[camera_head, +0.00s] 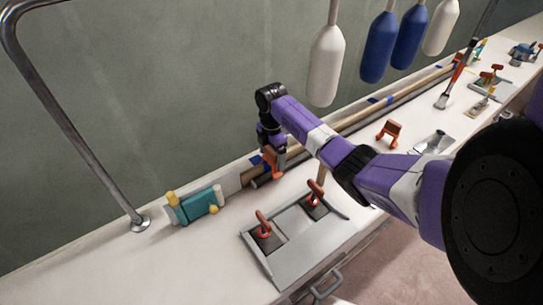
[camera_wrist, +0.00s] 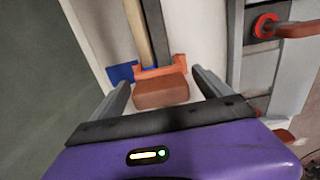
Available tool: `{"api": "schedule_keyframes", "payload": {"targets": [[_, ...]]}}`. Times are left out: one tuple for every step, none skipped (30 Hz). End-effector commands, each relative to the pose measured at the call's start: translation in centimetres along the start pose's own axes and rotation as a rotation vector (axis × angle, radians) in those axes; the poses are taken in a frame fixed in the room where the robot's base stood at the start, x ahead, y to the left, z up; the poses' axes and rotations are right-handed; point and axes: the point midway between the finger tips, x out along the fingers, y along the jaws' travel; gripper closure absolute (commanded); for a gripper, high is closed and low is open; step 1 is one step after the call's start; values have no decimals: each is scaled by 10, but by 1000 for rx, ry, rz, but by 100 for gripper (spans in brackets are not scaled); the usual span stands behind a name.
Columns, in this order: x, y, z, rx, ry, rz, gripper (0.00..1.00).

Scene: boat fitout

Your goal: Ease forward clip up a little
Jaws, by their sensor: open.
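An orange clip (camera_wrist: 161,90) with a blocky front lies between the two fingers of my gripper (camera_wrist: 160,80) in the wrist view. The fingers are open, with a gap visible on each side of the clip. The clip sits at the near end of a wooden pole (camera_wrist: 138,35) and a dark pole (camera_wrist: 155,30). In the head view my gripper (camera_head: 272,160) points down over this orange clip (camera_head: 273,166), which it partly hides. A second orange clip (camera_head: 388,132) stands on the bench further right.
A grey tray (camera_head: 290,268) with red-handled clamps lies in front of the gripper. A teal tool (camera_head: 197,205) is to the left, near a metal rail (camera_head: 90,150). White and blue fenders (camera_head: 326,65) hang behind. Blue tape (camera_wrist: 122,73) lies beside the clip.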

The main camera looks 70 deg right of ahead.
Motion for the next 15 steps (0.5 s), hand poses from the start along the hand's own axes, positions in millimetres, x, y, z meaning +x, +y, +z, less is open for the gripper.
{"api": "schedule_keyframes", "payload": {"targets": [[-1, 0, 0, 0, 0, 0, 11], [-2, 0, 0, 0, 0, 0, 11], [-5, 1, 0, 0, 0, 2, 11], [-8, 1, 0, -1, 0, 3, 11], [-11, 1, 0, -1, 0, 2, 11], [-17, 1, 0, -1, 0, 3, 11], [-22, 1, 0, -1, 0, 4, 11], [-27, 1, 0, -1, 0, 3, 11], [-34, 1, 0, -1, 0, 4, 11], [-39, 1, 0, -1, 0, 4, 11], [-44, 1, 0, -1, 0, 4, 11], [-50, 1, 0, -2, 0, 4, 11], [-54, 1, 0, -1, 0, 3, 11], [-58, 1, 0, -1, 0, 2, 11], [-64, 1, 0, -1, 0, 4, 11]]}}
